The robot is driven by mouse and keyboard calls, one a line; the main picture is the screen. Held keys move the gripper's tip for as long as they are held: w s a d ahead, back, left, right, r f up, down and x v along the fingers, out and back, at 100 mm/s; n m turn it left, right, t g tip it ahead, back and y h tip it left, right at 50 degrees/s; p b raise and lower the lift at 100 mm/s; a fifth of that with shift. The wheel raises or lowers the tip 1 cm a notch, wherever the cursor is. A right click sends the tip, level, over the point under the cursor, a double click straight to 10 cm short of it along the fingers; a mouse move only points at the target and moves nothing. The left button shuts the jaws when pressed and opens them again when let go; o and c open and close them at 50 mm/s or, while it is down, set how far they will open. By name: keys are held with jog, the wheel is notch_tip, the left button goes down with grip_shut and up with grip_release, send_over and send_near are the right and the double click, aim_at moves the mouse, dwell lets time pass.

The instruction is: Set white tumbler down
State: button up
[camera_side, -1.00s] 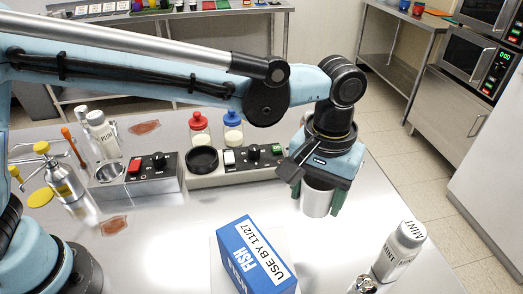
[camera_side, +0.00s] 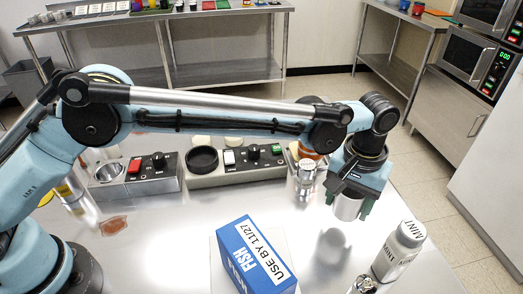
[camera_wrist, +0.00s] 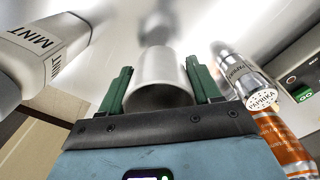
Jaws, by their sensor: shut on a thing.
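The white tumbler (camera_side: 347,207) is between the fingers of my gripper (camera_side: 347,212). It shows pale and cylindrical, and it looks raised above the steel table (camera_side: 180,250), with a soft shadow on the metal below. In the wrist view the tumbler (camera_wrist: 158,82) lies between the two green fingers of my gripper (camera_wrist: 158,85), which are shut on it. Its near opening is dark; its far end is not clearly seen.
A mint shaker (camera_side: 399,250) stands to the right of the tumbler. A paprika shaker (camera_side: 305,177) stands to its left, near the switch unit (camera_side: 238,165). A blue-and-white fish box (camera_side: 255,258) is nearer the camera. Bare metal lies between these.

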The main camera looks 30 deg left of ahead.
aim_at(340, 223)
jog(key=shift+w+a+f, duration=0.15)
jog(key=shift+w+f, duration=0.15)
jog(key=shift+f, duration=1.9)
jog(key=shift+f, duration=0.15)
jog(key=o, duration=1)
jog(key=shift+o, duration=0.2)
